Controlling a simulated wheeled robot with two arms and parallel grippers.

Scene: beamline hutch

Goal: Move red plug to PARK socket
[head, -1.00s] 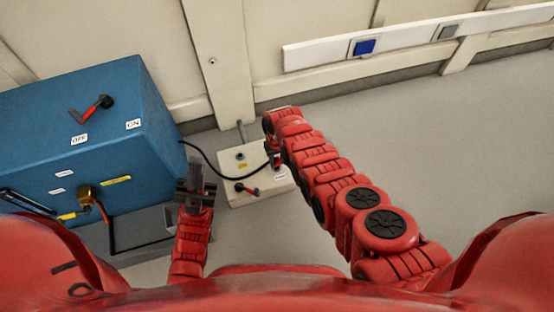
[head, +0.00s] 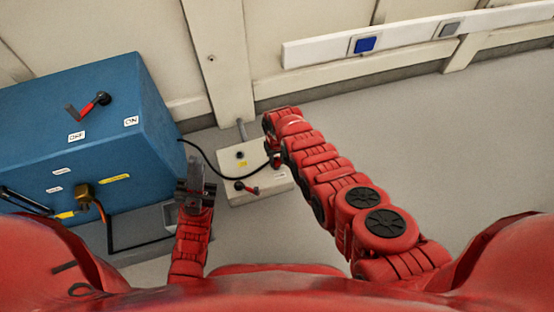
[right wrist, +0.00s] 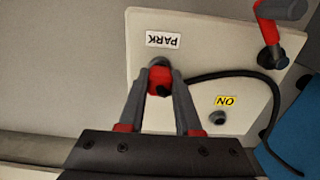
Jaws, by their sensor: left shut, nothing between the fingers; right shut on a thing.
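The red plug (right wrist: 157,80) is between the fingers of my right gripper (right wrist: 160,92), which is shut on it. It is at the PARK socket (right wrist: 157,62), just below the PARK label (right wrist: 163,40) in the right wrist view. The plug covers most of that socket, so I cannot tell how deep it sits. Its black cable (right wrist: 215,76) runs off to the right. In the head view my right gripper (head: 274,160) is over the right side of the pale box. My left gripper (head: 194,172) is shut and empty, left of that box.
The pale box (head: 236,198) also has an open socket (right wrist: 218,117) by a yellow label and a red-and-black lever (head: 247,188). A blue cabinet (head: 95,150) with its own lever (head: 88,106) stands at left. Floor at right is clear.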

